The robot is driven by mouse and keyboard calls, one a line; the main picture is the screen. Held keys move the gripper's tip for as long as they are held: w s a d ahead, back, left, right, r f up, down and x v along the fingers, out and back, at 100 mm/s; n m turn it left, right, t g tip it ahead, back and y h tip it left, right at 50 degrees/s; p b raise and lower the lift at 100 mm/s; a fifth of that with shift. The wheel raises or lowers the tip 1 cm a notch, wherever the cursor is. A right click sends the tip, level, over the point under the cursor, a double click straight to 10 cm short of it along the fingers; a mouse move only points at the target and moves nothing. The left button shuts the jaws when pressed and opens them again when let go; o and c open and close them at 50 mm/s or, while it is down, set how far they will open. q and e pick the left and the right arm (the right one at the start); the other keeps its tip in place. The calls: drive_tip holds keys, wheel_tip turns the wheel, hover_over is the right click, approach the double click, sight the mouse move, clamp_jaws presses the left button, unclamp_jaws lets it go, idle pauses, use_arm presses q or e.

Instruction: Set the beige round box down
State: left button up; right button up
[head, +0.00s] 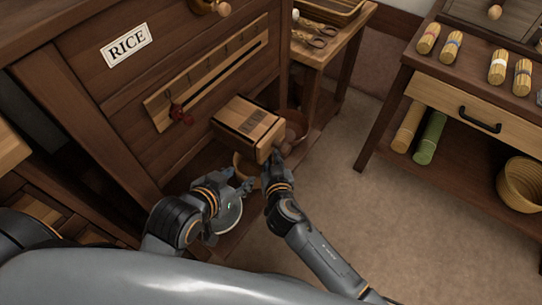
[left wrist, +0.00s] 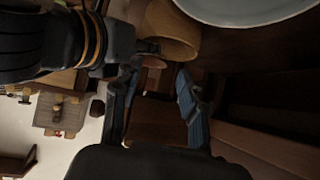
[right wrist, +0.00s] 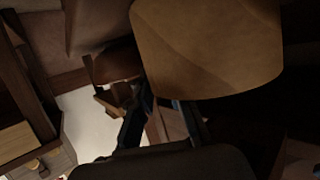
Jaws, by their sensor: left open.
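The beige round box (head: 243,166) is low beside the dark cabinet, partly hidden by the wooden drawer box and my grippers. It fills the upper part of the right wrist view (right wrist: 208,45) and shows at the top of the left wrist view (left wrist: 172,35). My left gripper (head: 246,186) is open with nothing between its fingers, close in front of the box. My right gripper (head: 277,154) is beside the box. Its fingertips (right wrist: 165,98) are at the box's lower edge in the right wrist view; whether they grip it is unclear. What is under the box is hidden.
A wooden drawer box (head: 248,122) juts from the cabinet marked RICE (head: 128,45), above my grippers. A pale round dish (head: 228,217) lies below my left gripper. A brown tub (head: 297,122) stands behind. A table (head: 450,85) is at right; the floor (head: 350,200) between is clear.

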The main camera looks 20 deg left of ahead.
drive_tip(key=shift+o, duration=1.2)
drive_tip(key=p+v, duration=0.1)
drive_tip(key=v, duration=0.5)
drive_tip(key=shift+r+p, duration=0.15)
drive_tip(key=shift+p, duration=0.25)
use_arm(q)
drive_tip(key=s+a+f+g, duration=0.1)
drive_tip(key=s+g, duration=0.1)
drive_tip(key=s, duration=0.1)
drive_tip(key=s+a+f+g+y, duration=0.1)
drive_tip(key=s+g, duration=0.1)
drive_tip(key=s, duration=0.2)
drive_tip(key=s+a+f+g, duration=0.1)
drive_tip(key=s+f+g, duration=0.1)
drive_tip(key=s, duration=0.1)
drive_tip(key=shift+s+a+f+y+p, duration=0.1)
drive_tip(key=shift+s+a+y+p, duration=0.1)
drive_tip(key=shift+y+p, duration=0.15)
drive_tip(key=shift+s, duration=0.2)
use_arm(e)
drive_tip(key=v, duration=0.6)
